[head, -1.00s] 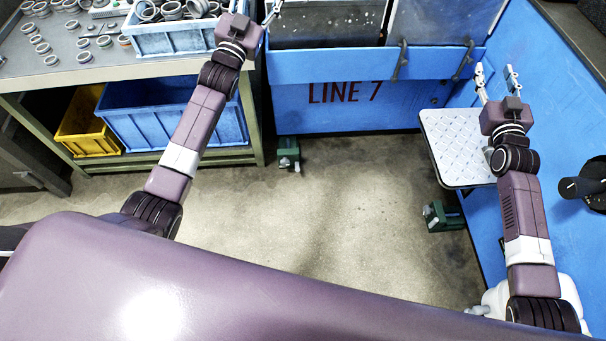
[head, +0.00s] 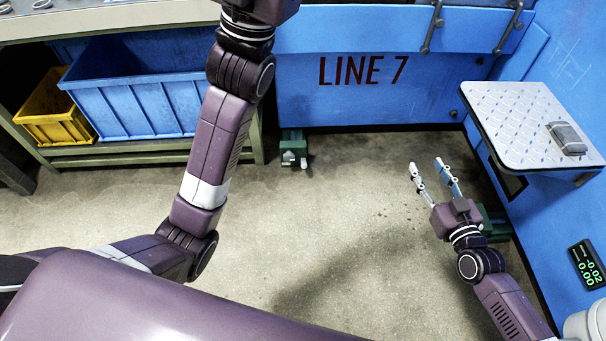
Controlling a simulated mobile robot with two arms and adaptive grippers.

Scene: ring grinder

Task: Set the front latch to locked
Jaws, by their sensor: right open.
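The blue machine front marked LINE 7 (head: 363,71) is ahead of me. Two dark handles, a left one (head: 434,27) and a right one (head: 509,26), sit on its upper blue panel; I cannot tell whether either is the front latch, nor any locked position. My right gripper (head: 427,165) is open and empty, above the floor, left of and below the patterned shelf and apart from the machine front. My left arm reaches up past the top edge, so its gripper fingers are out of view.
The patterned shelf (head: 515,110) juts out at right with a small grey block (head: 567,138) on it. A digital display (head: 587,264) is at lower right. Blue (head: 135,105) and yellow (head: 55,120) bins sit under the left bench. Green machine feet (head: 293,147) stand on the floor; the middle floor is clear.

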